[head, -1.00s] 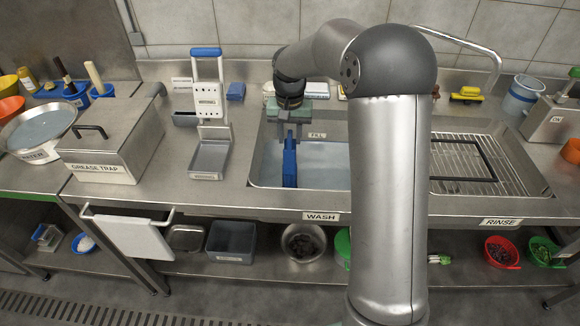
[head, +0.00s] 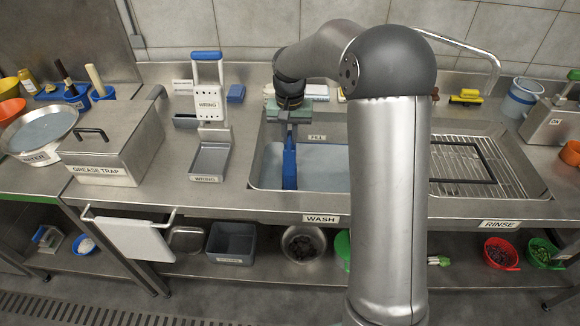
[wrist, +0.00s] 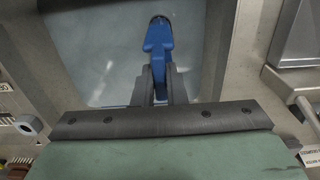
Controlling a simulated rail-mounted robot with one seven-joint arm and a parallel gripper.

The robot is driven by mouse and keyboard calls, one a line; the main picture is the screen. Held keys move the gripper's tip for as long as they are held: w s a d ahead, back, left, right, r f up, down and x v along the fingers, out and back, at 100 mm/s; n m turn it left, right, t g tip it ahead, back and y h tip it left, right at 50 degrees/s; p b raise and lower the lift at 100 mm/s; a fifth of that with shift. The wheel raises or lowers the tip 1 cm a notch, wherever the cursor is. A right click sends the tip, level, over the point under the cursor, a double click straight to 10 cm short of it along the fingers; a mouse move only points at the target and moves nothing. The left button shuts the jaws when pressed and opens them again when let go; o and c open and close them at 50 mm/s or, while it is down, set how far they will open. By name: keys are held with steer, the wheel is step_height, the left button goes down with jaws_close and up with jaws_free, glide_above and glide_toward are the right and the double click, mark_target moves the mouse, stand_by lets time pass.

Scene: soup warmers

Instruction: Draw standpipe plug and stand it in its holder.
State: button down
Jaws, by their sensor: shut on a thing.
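The blue standpipe plug (head: 290,165) is in the left part of the WASH basin, long and upright-looking in the head view. My gripper (head: 288,134) is above it, with its fingers shut on its upper part. In the wrist view the plug (wrist: 158,40) runs out from between the two grey fingertips (wrist: 160,85), over the pale basin floor. A dark round spot shows at its far end. I cannot tell whether the plug's lower end is seated or lifted. I cannot pick out its holder with certainty.
A wringer stand (head: 209,110) with a blue handle and a grey tray stands left of the basin. The grease trap box (head: 110,145) is farther left. The basin's front rim (head: 270,203) lies before the plug. My arm hides the basin's right part. A drying rack (head: 470,165) is at right.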

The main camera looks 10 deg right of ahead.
steer(key=shift+r, duration=0.3)
steer(key=shift+r+p, duration=1.25)
steer(key=shift+r, duration=0.2)
